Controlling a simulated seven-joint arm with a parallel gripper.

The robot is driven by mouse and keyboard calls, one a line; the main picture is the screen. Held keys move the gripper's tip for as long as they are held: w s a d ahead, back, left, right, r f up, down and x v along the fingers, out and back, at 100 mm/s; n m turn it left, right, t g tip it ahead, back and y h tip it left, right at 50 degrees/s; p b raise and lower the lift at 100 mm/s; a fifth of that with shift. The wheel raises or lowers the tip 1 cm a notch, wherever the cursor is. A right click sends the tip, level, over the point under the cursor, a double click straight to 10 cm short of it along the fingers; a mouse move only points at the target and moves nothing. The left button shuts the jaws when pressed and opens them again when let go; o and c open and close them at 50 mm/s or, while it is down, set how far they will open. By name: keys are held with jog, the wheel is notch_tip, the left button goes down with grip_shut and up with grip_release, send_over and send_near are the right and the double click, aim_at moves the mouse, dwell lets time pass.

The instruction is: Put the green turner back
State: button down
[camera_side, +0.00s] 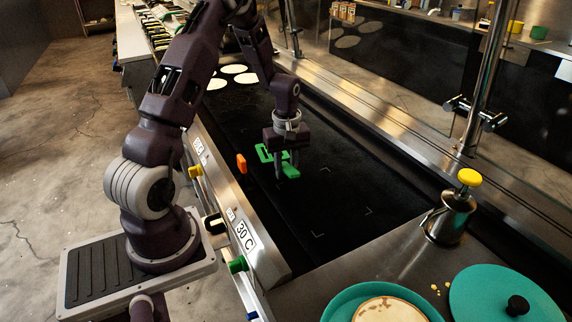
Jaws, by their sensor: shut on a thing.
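My gripper (284,173) is shut on the green turner (290,171), which it holds over the black griddle (345,195). The turner's green parts show on both sides of the fingers. I cannot tell whether the turner touches the griddle. Several pale tortillas (233,69) lie at the far end of the griddle. White corner marks show on the bare griddle to the right of the turner.
A teal bowl (340,303) holding a tortilla, a teal lid (488,306) with a black knob and a metal dispenser (449,221) with a yellow top stand at the near right. Coloured knobs line the griddle's front panel. The griddle's near part is clear.

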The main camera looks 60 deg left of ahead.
jog(key=c, duration=1.1)
grip_release()
jog(key=shift+o, duration=0.2)
jog(key=shift+r, duration=0.1)
notch_tip(320, 180, up, 7)
jog(key=shift+d+f, duration=0.1)
